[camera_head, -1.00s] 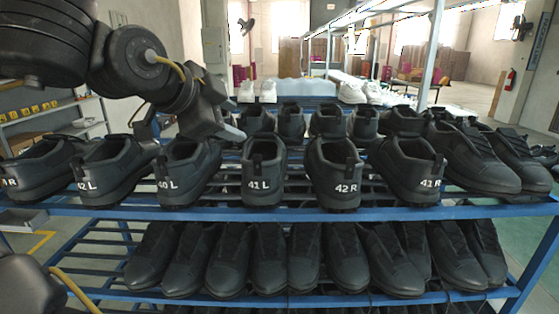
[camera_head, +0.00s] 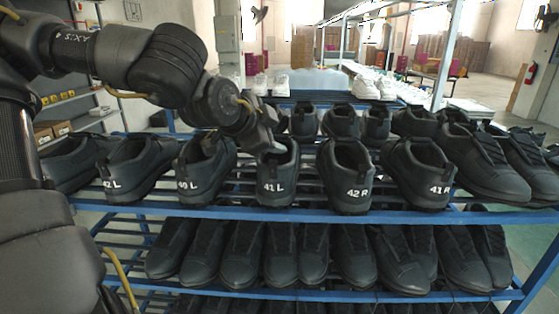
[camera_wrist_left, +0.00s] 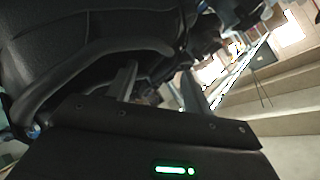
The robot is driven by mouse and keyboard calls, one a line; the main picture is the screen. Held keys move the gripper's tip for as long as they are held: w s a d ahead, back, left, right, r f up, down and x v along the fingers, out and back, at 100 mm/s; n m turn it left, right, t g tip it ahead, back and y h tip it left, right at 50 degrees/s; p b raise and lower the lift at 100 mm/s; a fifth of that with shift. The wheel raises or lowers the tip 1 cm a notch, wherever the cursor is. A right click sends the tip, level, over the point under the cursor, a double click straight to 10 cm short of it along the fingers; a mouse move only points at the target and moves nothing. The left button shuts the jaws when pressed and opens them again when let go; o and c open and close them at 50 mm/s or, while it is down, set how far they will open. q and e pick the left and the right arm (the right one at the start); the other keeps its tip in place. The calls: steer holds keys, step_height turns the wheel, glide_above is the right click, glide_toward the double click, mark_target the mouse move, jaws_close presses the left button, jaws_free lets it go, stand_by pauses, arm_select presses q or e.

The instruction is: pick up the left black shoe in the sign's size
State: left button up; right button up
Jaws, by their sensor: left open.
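A row of black shoes stands heel-out on the upper rack level. Heels in the head view read 42 L (camera_head: 138,160), 40 L (camera_head: 204,170), 41 L (camera_head: 278,180), 42 R (camera_head: 347,175) and 41 R (camera_head: 418,170). My left gripper (camera_head: 268,140) is open at the opening of the 41 L shoe; its fingertips are partly hidden and I cannot tell whether they touch it. In the left wrist view the two fingers (camera_wrist_left: 160,88) stand apart, with a black shoe (camera_wrist_left: 75,55) close at the left. No size sign is readable. My right gripper is not in view.
The blue rack (camera_head: 240,212) holds more black shoes (camera_head: 312,255) on its lower level and another row behind the front one. White shoes (camera_head: 365,87) stand farther back. Neighbouring shoes are close on both sides of the gripper.

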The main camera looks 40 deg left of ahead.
arm_select(q)
steer(key=shift+x, duration=0.9)
jaws_close()
